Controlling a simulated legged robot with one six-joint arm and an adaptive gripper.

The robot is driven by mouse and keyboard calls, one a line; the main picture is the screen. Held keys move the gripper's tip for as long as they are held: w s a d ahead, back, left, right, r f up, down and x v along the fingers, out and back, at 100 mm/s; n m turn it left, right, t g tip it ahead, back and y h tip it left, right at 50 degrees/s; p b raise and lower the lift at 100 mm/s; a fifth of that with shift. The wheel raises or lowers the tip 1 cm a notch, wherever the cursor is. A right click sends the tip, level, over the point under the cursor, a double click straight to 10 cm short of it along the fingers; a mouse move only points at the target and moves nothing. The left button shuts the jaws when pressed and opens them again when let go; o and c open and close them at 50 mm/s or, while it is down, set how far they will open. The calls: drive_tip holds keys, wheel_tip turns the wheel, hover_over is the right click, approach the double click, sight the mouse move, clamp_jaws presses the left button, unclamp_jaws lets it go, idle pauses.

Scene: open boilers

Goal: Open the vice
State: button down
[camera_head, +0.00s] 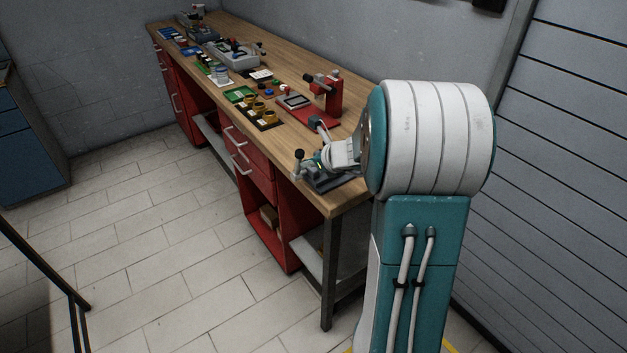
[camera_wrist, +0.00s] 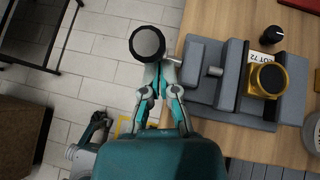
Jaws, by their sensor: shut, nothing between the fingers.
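The vice also shows small in the head view (camera_head: 327,184). Its handle has a round black knob (camera_wrist: 147,43), also in the head view (camera_head: 299,154), standing out over the bench's front edge. My gripper (camera_wrist: 161,76) is shut and empty, its fingertips close beside the knob at the vice's outer side. I cannot tell whether they touch it. In the head view my arm hides much of the gripper.
The wooden workbench (camera_head: 262,65) carries a red press (camera_head: 329,93), gold parts on a dark mat (camera_head: 262,114) and other tools further back. In the wrist view, a small black knob (camera_wrist: 272,35) stands near the vice.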

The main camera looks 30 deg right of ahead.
sight(298, 151)
drive_tip(key=w+g, duration=0.1)
drive_tip(key=w+a+r+g, duration=0.1)
drive_tip(key=g, duration=0.1)
drive_tip(key=shift+w, duration=0.25)
drive_tip(key=w+g, duration=0.1)
drive_tip(key=g, duration=0.2)
drive_tip(key=shift+w+d+m, duration=0.25)
drive_tip(key=shift+w+m, duration=0.05)
drive_tip(key=shift+w, duration=0.1)
drive_tip(key=shift+w+a+f+g+h, duration=0.1)
drive_tip(key=shift+w+f+g, duration=0.2)
drive_tip(key=shift+w, duration=0.5)
drive_tip(key=shift+w+a+f+g+h, duration=0.1)
drive_tip(key=shift+w+f+g, duration=0.2)
drive_tip(key=shift+w, duration=0.55)
drive_tip(key=shift+w+f+g+h, duration=0.15)
drive_tip(key=shift+w+g, duration=0.25)
drive_tip(key=shift+w, duration=0.4)
drive_tip(key=shift+f, duration=0.1)
